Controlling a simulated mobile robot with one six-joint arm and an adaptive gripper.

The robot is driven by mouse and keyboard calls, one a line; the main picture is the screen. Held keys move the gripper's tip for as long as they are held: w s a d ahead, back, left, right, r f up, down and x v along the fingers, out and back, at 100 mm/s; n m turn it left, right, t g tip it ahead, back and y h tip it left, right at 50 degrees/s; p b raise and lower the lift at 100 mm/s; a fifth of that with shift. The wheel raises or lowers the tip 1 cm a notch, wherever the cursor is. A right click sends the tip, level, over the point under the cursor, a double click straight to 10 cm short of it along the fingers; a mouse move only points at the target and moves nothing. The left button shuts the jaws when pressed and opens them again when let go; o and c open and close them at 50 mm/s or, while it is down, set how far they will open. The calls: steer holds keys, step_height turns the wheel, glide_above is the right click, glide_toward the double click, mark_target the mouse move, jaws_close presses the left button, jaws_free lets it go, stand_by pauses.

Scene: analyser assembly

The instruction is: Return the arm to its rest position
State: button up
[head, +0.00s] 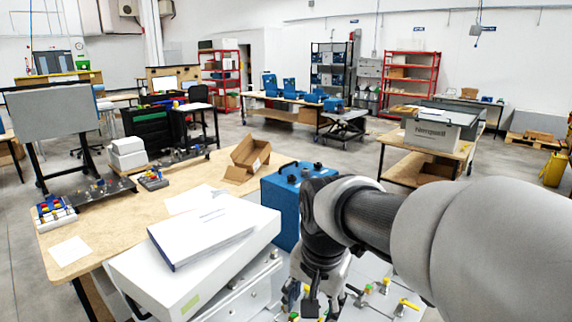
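My arm (375,220) reaches in from the right edge of the head view and bends down at the wrist. My gripper (318,303) points downward at the bottom centre, near the panel with fittings. Its fingertips are small, dark and partly lost among the fittings, so I cannot tell whether it is open or shut or holds anything. A blue case (285,205) stands just behind and left of the wrist, partly hidden by it.
A white box with a thick document (205,235) on it is left of my gripper. Yellow-handled valves (409,304) are to the right below the arm. A wooden table (120,225) with an open cardboard box (248,158) lies beyond. Open floor (340,155) is farther back.

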steer(key=s+d+n+t, duration=0.1)
steer(key=s+d+n, duration=0.2)
steer(key=s, duration=0.6)
steer(key=s+d+n+t, duration=0.1)
steer(key=s+d+n, duration=0.1)
steer(key=s+d, duration=0.4)
steer(key=s, duration=0.3)
steer(key=shift+s+d+n+h, duration=0.2)
steer(key=shift+s+n+h, duration=0.1)
steer(key=shift+s+n, duration=0.1)
steer(key=shift+w, duration=0.1)
stand_by(0.8)
